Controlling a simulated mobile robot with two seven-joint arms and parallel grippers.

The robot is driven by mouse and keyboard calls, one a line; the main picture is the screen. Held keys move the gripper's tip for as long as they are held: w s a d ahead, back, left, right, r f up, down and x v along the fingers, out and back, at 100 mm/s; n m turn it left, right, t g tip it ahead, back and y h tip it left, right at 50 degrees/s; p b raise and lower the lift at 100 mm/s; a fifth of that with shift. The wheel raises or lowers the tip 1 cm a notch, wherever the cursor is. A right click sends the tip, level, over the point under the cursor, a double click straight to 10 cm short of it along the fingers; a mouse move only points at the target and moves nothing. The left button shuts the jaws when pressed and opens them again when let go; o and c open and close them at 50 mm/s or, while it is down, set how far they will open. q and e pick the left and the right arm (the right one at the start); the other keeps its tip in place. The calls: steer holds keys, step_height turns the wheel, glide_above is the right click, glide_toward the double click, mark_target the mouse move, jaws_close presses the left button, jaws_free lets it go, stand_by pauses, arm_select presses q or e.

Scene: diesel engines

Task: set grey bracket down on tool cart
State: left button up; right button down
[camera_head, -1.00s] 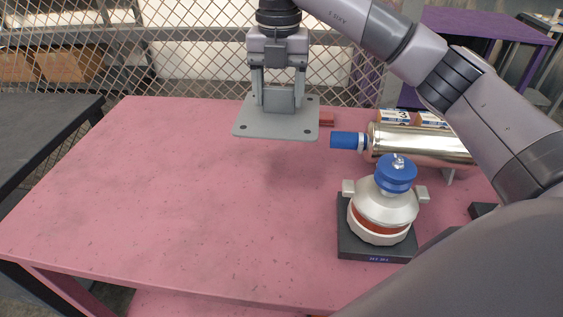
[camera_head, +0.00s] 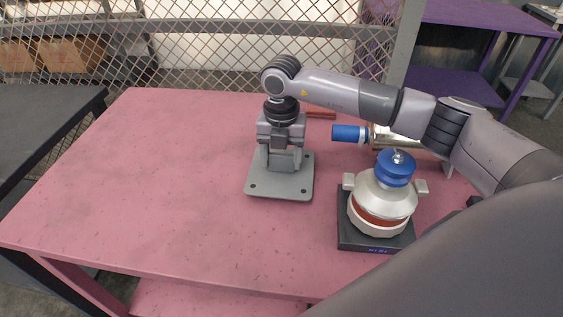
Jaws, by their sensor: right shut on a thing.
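The grey bracket (camera_head: 280,187) has a flat square base plate with corner holes and a short upright part. It is in the middle of the head view, low over the pink-topped cart (camera_head: 150,190), which I take to be the tool cart. The plate looks level. I cannot tell whether it touches the pink top or hangs just above it. My right gripper (camera_head: 281,159) points down and is shut on the upright part of the bracket, hiding some of it. My left gripper is not in view.
A red bar (camera_head: 320,115) lies near the back edge. The left of the pink top is clear.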

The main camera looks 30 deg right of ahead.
steer(key=shift+f, duration=1.15)
steer(key=shift+f, duration=0.15)
steer(key=shift+c, duration=1)
jaws_free()
